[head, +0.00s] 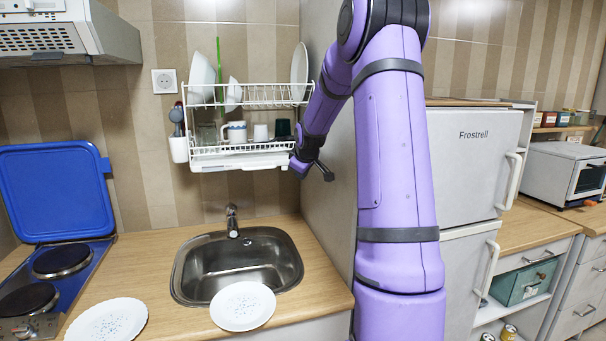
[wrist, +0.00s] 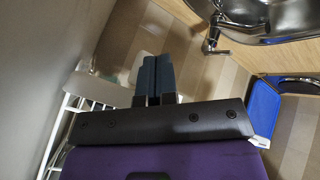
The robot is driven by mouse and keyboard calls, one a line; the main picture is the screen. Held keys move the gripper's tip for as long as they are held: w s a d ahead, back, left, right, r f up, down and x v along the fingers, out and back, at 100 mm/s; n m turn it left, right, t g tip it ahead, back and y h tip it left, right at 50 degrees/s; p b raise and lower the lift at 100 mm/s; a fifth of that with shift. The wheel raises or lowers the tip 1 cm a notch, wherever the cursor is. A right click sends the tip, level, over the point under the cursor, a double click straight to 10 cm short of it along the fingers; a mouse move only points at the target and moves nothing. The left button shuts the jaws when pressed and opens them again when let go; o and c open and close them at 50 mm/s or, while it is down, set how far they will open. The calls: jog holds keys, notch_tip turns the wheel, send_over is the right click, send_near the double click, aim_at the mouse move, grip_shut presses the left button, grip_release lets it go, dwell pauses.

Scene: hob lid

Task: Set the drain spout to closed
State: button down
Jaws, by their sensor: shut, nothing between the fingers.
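My gripper (head: 327,172) is at the right end of the wall dish rack (head: 247,103), close to the grey side panel. In the wrist view its two dark fingers (wrist: 155,76) are together, with nothing visible between them. The rack's white drip tray (head: 240,160) runs along its bottom, and its right end is near my gripper and partly hidden by my arm. I cannot make out a drain spout clearly in either view, nor its setting. White rack wires (wrist: 66,125) show at the left of the wrist view.
The sink (head: 238,268) with its tap (head: 232,221) lies below the rack. White plates (head: 243,305) (head: 107,320) lie on the wooden counter. The hob's blue lid (head: 57,190) stands open at left. The fridge (head: 470,155) is at right.

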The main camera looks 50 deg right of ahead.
jog(key=v, duration=1)
jog(key=shift+s+r, duration=0.2)
jog(key=shift+r, duration=0.15)
jog(key=shift+a, duration=0.15)
